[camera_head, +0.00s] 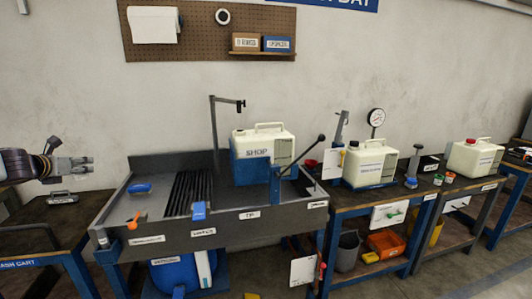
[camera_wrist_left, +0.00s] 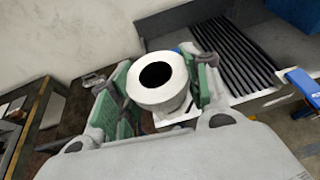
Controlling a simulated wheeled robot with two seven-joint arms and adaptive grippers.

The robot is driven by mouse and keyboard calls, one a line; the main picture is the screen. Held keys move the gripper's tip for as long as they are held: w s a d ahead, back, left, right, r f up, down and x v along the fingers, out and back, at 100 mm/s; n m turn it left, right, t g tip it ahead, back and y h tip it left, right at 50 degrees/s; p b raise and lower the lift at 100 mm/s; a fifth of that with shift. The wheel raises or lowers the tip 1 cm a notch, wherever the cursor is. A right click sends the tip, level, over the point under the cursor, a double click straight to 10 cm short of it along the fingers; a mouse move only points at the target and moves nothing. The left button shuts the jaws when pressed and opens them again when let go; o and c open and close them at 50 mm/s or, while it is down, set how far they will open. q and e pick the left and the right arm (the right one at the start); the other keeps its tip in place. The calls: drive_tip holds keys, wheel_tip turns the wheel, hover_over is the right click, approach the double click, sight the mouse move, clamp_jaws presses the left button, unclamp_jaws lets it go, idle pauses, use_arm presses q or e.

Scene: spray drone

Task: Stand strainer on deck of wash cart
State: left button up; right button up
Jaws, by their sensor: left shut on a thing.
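My left gripper (camera_head: 84,165) is in the air above the dark deck of the wash cart (camera_head: 95,205) at the left. In the left wrist view my left gripper (camera_wrist_left: 160,92) is shut on a white round piece with a dark open middle, which looks like the strainer (camera_wrist_left: 144,95). Its green-padded fingers are on either side of it. In the head view the held piece is too small to make out. In the left wrist view the cart's deck (camera_wrist_left: 62,130) shows below and to the left. My right gripper is not in view.
A small dark item with a handle (camera_head: 62,197) lies on the cart's deck. The grey sink bench (camera_head: 150,238) stands right of the cart, with a blue-and-white jug (camera_head: 262,152) on it. The front part of the deck looks clear.

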use_arm(q)
drive_tip(key=shift+n+y, duration=0.5)
drive_tip(key=shift+s+d+f, duration=0.15)
drive_tip(key=shift+d+f, duration=0.1)
drive_tip(key=shift+f, duration=0.6)
drive_tip(key=shift+s+d+f, duration=0.2)
drive_tip(key=shift+d+f, duration=0.05)
drive_tip(key=shift+f, duration=0.65)
drive_tip(key=shift+s+d+f, duration=0.15)
drive_tip(key=shift+d+f, duration=0.1)
drive_tip(key=shift+f, duration=0.6)
drive_tip(key=s+d+f, duration=0.3)
drive_tip(key=d+f, duration=0.8)
drive_tip(key=f, duration=0.2)
drive_tip(key=s+d+f, duration=0.3)
drive_tip(key=d+f, duration=0.8)
drive_tip(key=f, duration=0.1)
drive_tip(key=s+d+f+m+h, duration=0.1)
drive_tip(key=s+d+f, duration=0.1)
drive_tip(key=d, duration=0.9)
drive_tip(key=s+d+f+m+h, duration=0.1)
drive_tip(key=s+d+f, duration=0.2)
drive_tip(key=d, duration=0.9)
drive_tip(key=s+d+f+m+h, duration=0.1)
drive_tip(key=s+d+f+h, duration=0.1)
drive_tip(key=d, duration=0.9)
drive_tip(key=shift+s+d+f+m+t, duration=0.25)
drive_tip(key=shift+s+d+m+t, duration=0.1)
drive_tip(key=shift+s, duration=0.55)
